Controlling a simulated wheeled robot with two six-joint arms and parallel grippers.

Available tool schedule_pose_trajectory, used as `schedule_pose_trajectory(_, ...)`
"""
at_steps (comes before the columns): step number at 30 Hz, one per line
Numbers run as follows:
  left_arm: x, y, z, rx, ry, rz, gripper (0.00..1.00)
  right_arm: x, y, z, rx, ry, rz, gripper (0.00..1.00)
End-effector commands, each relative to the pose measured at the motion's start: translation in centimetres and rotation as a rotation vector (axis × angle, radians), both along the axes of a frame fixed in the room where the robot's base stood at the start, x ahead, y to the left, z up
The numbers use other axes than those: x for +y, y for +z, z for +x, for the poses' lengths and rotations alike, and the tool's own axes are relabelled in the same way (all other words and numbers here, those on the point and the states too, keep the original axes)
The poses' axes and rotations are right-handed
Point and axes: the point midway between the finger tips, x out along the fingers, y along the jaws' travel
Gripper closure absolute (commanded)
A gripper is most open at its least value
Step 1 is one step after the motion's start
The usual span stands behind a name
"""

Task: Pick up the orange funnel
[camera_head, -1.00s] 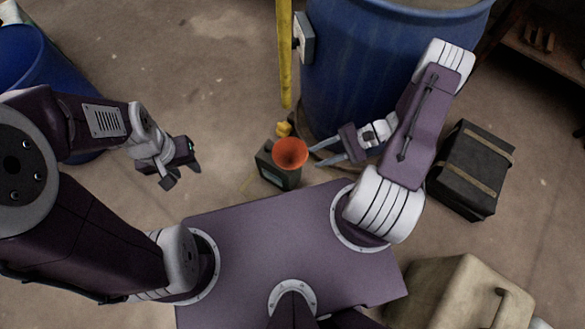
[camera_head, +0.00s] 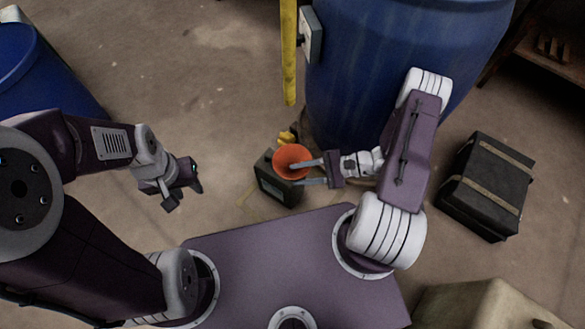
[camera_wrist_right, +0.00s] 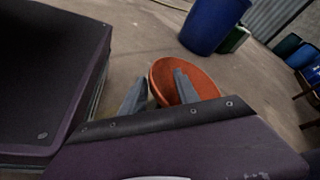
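The orange funnel (camera_head: 288,155) sits wide mouth up at the dark box (camera_head: 270,186) in front of the blue vat. My right gripper (camera_head: 298,174) is open beside it. One finger overlaps the funnel's mouth in the head view, and the other lies nearer my base, below the rim. In the right wrist view the funnel (camera_wrist_right: 162,75) shows behind one finger, with the other finger to its left. I cannot tell whether a finger touches it. The funnel's lower part is hidden. My left gripper (camera_head: 185,197) is open and empty, well to the left.
A large blue vat (camera_head: 400,60) stands behind the funnel, with a yellow post (camera_head: 289,50) at its left. A black case (camera_head: 486,185) lies to the right and a beige case (camera_head: 465,305) at lower right. Another blue vat (camera_head: 40,75) is far left. Floor between is clear.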

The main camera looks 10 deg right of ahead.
Motion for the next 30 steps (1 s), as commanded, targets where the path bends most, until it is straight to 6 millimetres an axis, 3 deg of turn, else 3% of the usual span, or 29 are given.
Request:
schedule_pose_trajectory(3, 0.0, -1.1, 0.0, 0.000, 0.000, 0.000, 0.64, 1.4, -0.8, 0.3, -0.001, 0.002, 0.000, 0.63)
schedule_pose_trajectory(10, 0.0, -0.9, 0.0, 0.000, 0.000, 0.000, 0.64, 1.6, -0.5, 0.4, -0.001, 0.000, -0.001, 0.63)
schedule_pose_trajectory(14, 0.0, -0.9, 0.0, 0.000, 0.000, 0.000, 0.64, 1.6, -0.6, 0.4, -0.001, 0.000, -0.001, 0.96)
schedule_pose_trajectory(15, 0.0, -0.9, 0.0, 0.000, 0.000, 0.000, 0.64, 1.6, -0.6, 0.4, -0.001, 0.000, -0.001, 1.00)
schedule_pose_trajectory(25, 0.0, -0.7, 0.0, 0.000, 0.000, 0.000, 0.64, 1.6, -0.3, 0.4, 0.000, 0.000, -0.001, 1.00)
schedule_pose_trajectory(30, 0.0, 1.3, 0.0, 0.000, 0.000, 0.000, 0.64, 1.6, 2.1, 0.4, -0.001, 0.000, -0.001, 1.00)
